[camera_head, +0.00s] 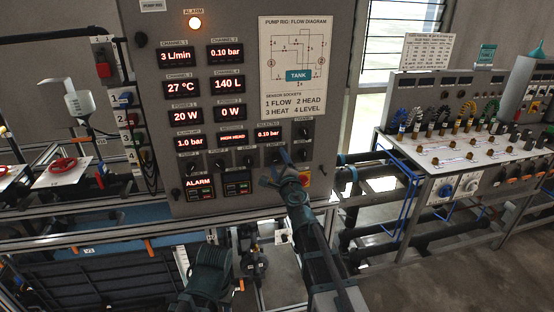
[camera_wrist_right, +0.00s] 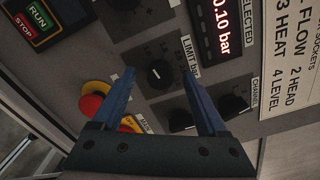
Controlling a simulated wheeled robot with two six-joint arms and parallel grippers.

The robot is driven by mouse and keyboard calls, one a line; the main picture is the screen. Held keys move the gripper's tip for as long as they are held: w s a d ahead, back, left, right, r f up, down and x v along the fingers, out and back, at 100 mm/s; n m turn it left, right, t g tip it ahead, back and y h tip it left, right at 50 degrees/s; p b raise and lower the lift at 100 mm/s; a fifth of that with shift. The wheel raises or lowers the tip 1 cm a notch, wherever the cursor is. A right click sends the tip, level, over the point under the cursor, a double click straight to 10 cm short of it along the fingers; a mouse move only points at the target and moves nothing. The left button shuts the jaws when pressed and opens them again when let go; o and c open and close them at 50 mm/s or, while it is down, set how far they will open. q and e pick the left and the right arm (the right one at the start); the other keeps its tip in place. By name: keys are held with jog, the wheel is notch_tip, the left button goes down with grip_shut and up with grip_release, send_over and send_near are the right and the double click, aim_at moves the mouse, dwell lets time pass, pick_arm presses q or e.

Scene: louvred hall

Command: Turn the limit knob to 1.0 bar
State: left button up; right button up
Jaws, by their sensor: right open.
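The limit knob (camera_wrist_right: 160,73) is a round black knob under the printed words "LIMIT bar" in the right wrist view. A small white mark shows on it; the scale numbers around it are too small to read surely. My right gripper (camera_wrist_right: 158,76) is open, its two blue fingers on either side of the knob; I cannot tell whether they touch it. In the head view my right gripper (camera_head: 279,169) is at the panel's lower right and hides the knob. A red display (camera_head: 189,142) at the panel's lower left reads 1.0 bar.
The grey control panel (camera_head: 232,186) carries several red displays and a lit alarm lamp (camera_head: 195,23). Close to the right gripper are a red button on yellow (camera_wrist_right: 92,104) and other black knobs (camera_wrist_right: 182,120). A socket bench (camera_head: 440,153) stands at the right.

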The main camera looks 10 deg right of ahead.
jog(key=s, duration=0.6)
dwell(0.3)
